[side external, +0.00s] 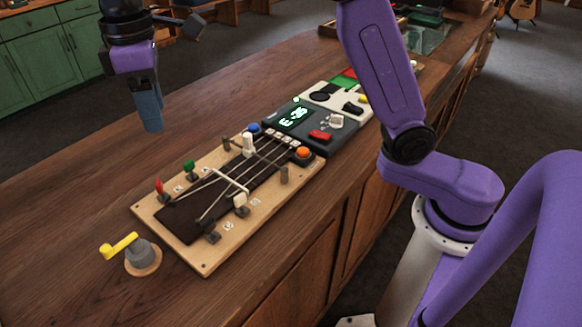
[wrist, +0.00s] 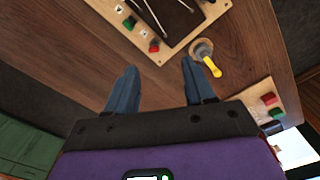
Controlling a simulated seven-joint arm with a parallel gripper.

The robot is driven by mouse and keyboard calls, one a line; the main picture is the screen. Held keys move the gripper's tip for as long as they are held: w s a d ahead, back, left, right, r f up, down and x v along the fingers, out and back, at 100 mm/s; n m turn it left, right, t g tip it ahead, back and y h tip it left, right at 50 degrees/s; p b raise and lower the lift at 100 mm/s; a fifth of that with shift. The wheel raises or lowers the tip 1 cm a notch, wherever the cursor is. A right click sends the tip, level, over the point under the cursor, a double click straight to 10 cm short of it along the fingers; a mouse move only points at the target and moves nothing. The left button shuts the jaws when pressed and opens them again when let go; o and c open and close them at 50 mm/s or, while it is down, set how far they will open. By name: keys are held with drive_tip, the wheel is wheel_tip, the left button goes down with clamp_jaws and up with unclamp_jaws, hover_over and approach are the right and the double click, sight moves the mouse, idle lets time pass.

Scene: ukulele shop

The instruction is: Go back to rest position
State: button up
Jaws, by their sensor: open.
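My gripper (side external: 151,118) hangs at the upper left in the side view, above the wooden counter (side external: 60,215) and apart from everything on it. In the wrist view its two blue fingers (wrist: 157,88) are spread, with nothing but bare counter between them. A wooden board (side external: 205,262) with strings and coloured knobs lies on the counter in the side view. Its edge shows at the top of the wrist view (wrist: 218,17). A grey post with a yellow crank (side external: 140,252) stands at the board's near left end, and also right of the fingers in the wrist view (wrist: 203,52).
A dark box with a lit display (side external: 325,138) adjoins the board, with a pale panel (side external: 345,102) behind it. In the wrist view another wooden panel (wrist: 262,100) with red and green buttons lies at the right. The counter left of the board is bare. Green cabinets (side external: 45,50) stand behind.

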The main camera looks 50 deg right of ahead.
drive_tip(key=s+d+f, duration=0.4)
drive_tip(key=s+d, duration=0.4)
drive_tip(key=s, duration=0.1)
drive_tip(key=s+d+f+n, duration=0.1)
drive_tip(key=s+d+f, duration=0.3)
drive_tip(key=s+d, duration=0.3)
drive_tip(key=s+d+f, duration=0.4)
drive_tip(key=s+d, duration=0.4)
drive_tip(key=s, duration=0.4)
drive_tip(key=shift+d+f, duration=0.2)
drive_tip(key=shift+d, duration=0.1)
drive_tip(key=c, duration=0.7)
drive_tip(key=shift+w+a+r, duration=0.1)
drive_tip(key=shift+w+r, duration=0.05)
drive_tip(key=shift+w, duration=0.15)
clamp_jaws()
drive_tip(key=w+d+r+m, duration=0.1)
drive_tip(key=w+r+m, duration=0.15)
drive_tip(key=w, duration=0.55)
drive_tip(key=w+d+r+m, duration=0.1)
drive_tip(key=w+m, duration=0.3)
drive_tip(key=w, duration=0.4)
drive_tip(key=shift+w+a+f, duration=0.1)
drive_tip(key=shift+a+f, duration=0.05)
drive_tip(key=shift+f, duration=1.5)
drive_tip(key=shift+w+a+f, duration=0.1)
drive_tip(key=shift+f, duration=1.5)
